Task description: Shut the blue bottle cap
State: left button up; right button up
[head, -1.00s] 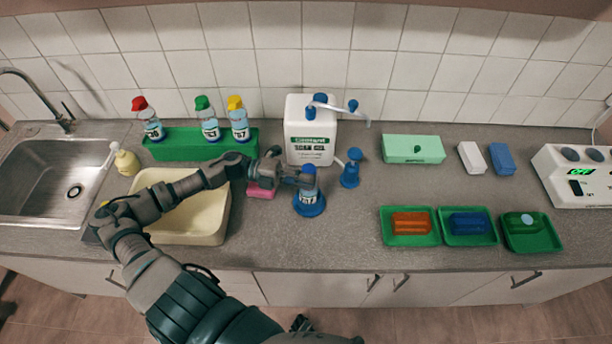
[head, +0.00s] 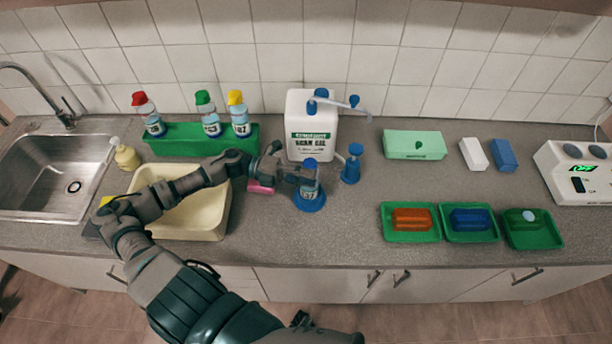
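The bottle with the blue cap (head: 309,163) stands upright in a round blue holder (head: 312,205) on the counter. Its white label (head: 309,194) shows below the gripper. The cap sits at the top of the bottle; I cannot tell whether it is fully shut. My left gripper (head: 303,179) reaches in from the left, its fingers at the upper part of the bottle just below the cap. The fingers hide part of the bottle, and I cannot tell whether they grip it. My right gripper is not in view.
A white gel jug (head: 309,128) stands behind the bottle, and a blue pump piece (head: 351,166) stands close to its right. A pink block (head: 261,188) lies left of it. A cream bin (head: 205,228) is under my arm. Green trays (head: 410,236) stand right, beyond bare counter.

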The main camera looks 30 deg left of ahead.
pick_arm(q)
jog(key=v, duration=1.2)
jog(key=shift+f, duration=0.1)
dwell(0.4)
